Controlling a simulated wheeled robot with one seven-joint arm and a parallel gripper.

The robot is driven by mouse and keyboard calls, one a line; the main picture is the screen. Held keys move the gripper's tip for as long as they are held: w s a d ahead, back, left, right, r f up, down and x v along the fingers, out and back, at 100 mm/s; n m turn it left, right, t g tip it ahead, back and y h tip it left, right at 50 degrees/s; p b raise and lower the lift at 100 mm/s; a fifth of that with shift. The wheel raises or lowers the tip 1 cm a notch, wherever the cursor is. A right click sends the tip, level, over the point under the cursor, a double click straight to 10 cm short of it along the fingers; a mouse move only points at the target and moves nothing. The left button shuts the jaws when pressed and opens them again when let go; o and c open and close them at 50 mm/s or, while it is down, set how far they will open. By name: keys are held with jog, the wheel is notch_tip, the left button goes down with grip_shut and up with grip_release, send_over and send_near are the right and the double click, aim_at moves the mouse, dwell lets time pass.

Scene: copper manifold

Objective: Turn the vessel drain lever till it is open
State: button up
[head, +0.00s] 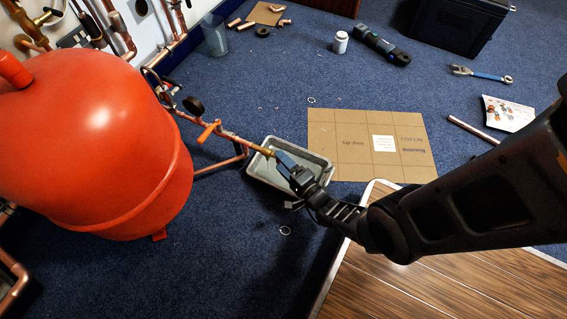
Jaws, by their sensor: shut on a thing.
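The orange-red vessel (105,135) stands at the left in the head view. A copper pipe (228,135) runs from beside it to a brass drain end (262,151) above a grey tray (257,179). An orange lever (209,131) sits partway along this pipe, clear of my gripper. My gripper (278,156) is at the brass end, over the tray, and shut on the vessel drain lever there. The jaws hide the lever, so its angle cannot be told.
Flattened cardboard (345,150) lies right of the tray, and a wooden board (440,285) is in front. Pipework lines the wall at upper left. A white bottle (341,42), a dark tool (381,45) and a wrench (482,74) lie farther back on blue carpet.

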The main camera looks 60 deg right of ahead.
dwell(0.3)
jog(key=o, duration=1.1)
jog(key=shift+c, duration=0.2)
jog(key=shift+s, duration=0.1)
